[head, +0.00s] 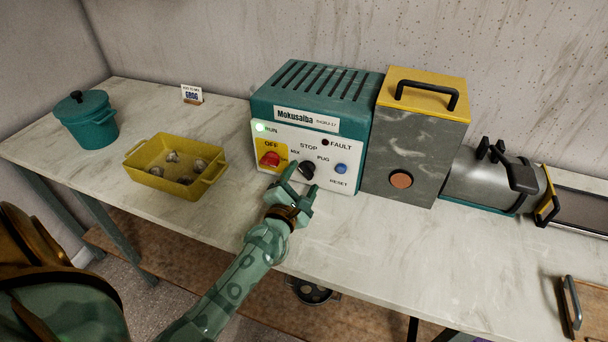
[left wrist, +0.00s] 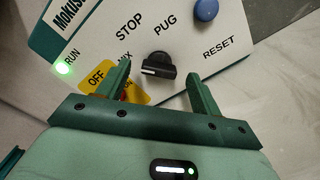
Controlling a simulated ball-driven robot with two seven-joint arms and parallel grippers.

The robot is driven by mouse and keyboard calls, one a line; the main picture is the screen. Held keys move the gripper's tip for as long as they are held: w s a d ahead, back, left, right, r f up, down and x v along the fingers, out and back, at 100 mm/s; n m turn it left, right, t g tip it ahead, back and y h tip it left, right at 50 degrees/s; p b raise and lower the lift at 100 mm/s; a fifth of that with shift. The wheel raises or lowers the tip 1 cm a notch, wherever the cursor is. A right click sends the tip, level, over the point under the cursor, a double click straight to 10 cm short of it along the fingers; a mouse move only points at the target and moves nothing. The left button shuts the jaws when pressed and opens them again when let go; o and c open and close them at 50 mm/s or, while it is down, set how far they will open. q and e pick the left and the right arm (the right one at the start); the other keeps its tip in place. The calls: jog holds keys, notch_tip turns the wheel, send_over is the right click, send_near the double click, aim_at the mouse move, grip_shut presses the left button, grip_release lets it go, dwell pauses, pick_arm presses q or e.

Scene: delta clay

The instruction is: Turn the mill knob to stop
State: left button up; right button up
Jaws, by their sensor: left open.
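The mill is a teal box with a white control panel (head: 330,178) marked Mokusaiba. Its black knob (head: 307,169) sits among the labels MIX, STOP and PUG. In the left wrist view the knob (left wrist: 158,66) has a white mark on its left end, toward the partly covered MIX label. The green RUN lamp (head: 260,128) is lit; it also shows in the left wrist view (left wrist: 65,68). My left gripper (head: 301,177) is open in front of the knob, one finger to each side; contact cannot be told. My right gripper is out of view.
A red OFF button (head: 269,159) on a yellow plate is left of the knob, and a blue RESET button (head: 341,168) is right. A yellow tray (head: 150,179) with several lumps and a teal pot (head: 87,122) stand left.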

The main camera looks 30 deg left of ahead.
pick_arm(q)
jog(key=shift+x, duration=1.05)
jog(key=c, duration=1)
jog(key=shift+m, duration=0.3)
jog(key=m+p, duration=0.2)
jog(key=m, duration=0.2)
jog(key=shift+d+f+m+p, duration=0.15)
jog(key=shift+m+p, duration=0.9)
jog(key=shift+m, duration=0.55)
jog(key=shift+f, duration=0.1)
jog(key=o, duration=1)
